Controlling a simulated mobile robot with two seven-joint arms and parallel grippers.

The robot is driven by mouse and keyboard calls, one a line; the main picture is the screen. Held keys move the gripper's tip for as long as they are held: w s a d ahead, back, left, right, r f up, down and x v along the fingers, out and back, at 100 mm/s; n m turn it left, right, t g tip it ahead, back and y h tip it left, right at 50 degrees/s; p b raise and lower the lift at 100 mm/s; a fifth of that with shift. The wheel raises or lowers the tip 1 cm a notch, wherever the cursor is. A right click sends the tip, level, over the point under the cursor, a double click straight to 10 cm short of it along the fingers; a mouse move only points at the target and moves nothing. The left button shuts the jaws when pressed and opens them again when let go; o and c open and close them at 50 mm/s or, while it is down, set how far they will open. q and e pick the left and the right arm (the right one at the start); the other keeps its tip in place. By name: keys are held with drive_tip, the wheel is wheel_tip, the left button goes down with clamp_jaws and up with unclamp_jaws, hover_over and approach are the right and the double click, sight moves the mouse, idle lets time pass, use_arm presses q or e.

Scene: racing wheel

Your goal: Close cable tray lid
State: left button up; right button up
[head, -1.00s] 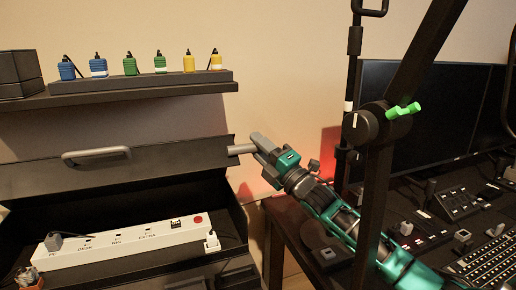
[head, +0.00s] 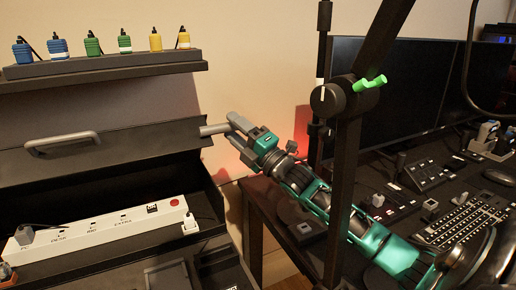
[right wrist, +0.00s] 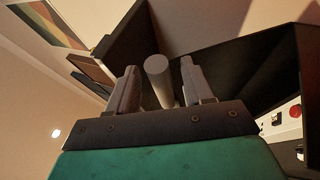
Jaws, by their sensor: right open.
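The cable tray lid (head: 108,158) is a dark panel standing raised at the back of the open cable tray (head: 205,240), with a grey bar handle (head: 62,141) on its face. A grey rod (head: 213,129) sticks out from the lid's right end. My right gripper (head: 232,124) is open at this rod. In the right wrist view, the rod (right wrist: 158,80) stands between the two spread fingers (right wrist: 160,92); I cannot tell whether it touches either one. My left gripper is not in view.
A white power strip (head: 100,228) with plugs lies in the tray. A shelf (head: 110,72) with several coloured tagged items hangs above the lid. A dark upright post (head: 345,190) stands in front of my right arm. The desk with monitors (head: 385,90) and control panels is on the right.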

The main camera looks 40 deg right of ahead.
drive_tip(key=v, duration=1.1)
drive_tip(key=shift+s, duration=0.2)
drive_tip(key=shift+f, duration=0.1)
drive_tip(key=shift+c, duration=0.2)
